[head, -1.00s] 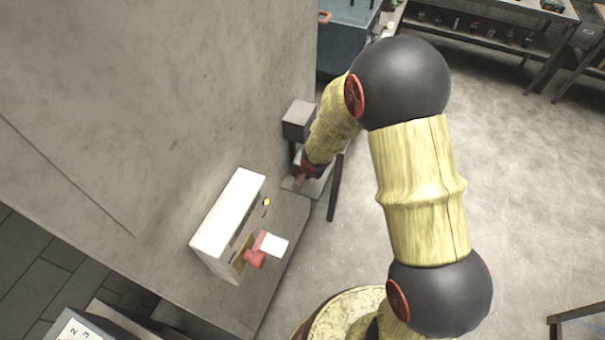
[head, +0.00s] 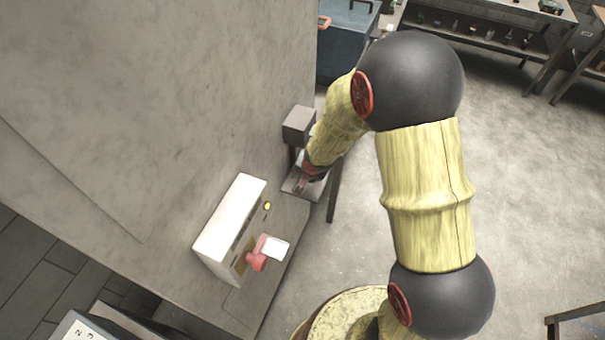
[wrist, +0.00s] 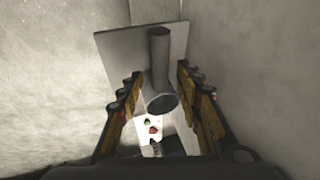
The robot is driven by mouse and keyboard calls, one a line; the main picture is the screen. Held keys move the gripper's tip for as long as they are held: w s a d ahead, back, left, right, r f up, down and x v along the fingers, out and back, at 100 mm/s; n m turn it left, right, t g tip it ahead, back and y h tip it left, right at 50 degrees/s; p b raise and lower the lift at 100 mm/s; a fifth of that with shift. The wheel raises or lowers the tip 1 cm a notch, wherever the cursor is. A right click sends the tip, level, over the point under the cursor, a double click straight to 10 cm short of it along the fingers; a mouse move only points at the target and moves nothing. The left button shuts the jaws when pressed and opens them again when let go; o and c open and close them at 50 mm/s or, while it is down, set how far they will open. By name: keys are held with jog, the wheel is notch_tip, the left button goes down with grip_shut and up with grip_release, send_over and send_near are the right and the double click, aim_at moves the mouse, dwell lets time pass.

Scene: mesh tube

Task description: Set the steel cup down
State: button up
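In the wrist view a grey metallic round piece (wrist: 161,102) with a dark opening, which looks like the steel cup, sits between my fingers. A grey upright tube-like shape stands directly behind it, and I cannot tell whether the two are joined. A pale flat plate (wrist: 118,52) lies behind them. My gripper (wrist: 160,77) has its two fingers spread on either side of the round piece, with narrow gaps visible. In the head view my gripper (head: 308,172) is small, over a grey plate (head: 294,186); the cup cannot be made out there.
A grey box (head: 299,121) stands close beside my gripper. A white machine (head: 230,218) with a red part (head: 257,260) is on the grey surface nearer the bottom. A large concrete wall (head: 160,100) fills the left. Open floor (head: 530,180) lies to the right.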

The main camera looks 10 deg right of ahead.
jog(key=s+d+r+n+h+p, duration=0.1)
jog(key=s+d+r+p, duration=0.3)
jog(key=r, duration=0.9)
jog(key=s+d+r+n+h, duration=0.15)
jog(key=s+r, duration=0.45)
jog(key=r, duration=0.7)
jog(key=s+r+n+y, duration=0.1)
jog(key=s+r+n, duration=0.1)
jog(key=s+r, duration=0.3)
jog(key=s+a+r+n+y, duration=0.1)
jog(key=s+r+n, duration=0.2)
jog(key=s, duration=0.9)
notch_tip(320, 180, up, 3)
jog(key=shift+s+a+f, duration=0.1)
jog(key=shift+s+a, duration=0.2)
jog(key=shift+s, duration=0.05)
notch_tip(320, 180, down, 13)
jog(key=b, duration=1.3)
jog(key=shift+f, duration=0.1)
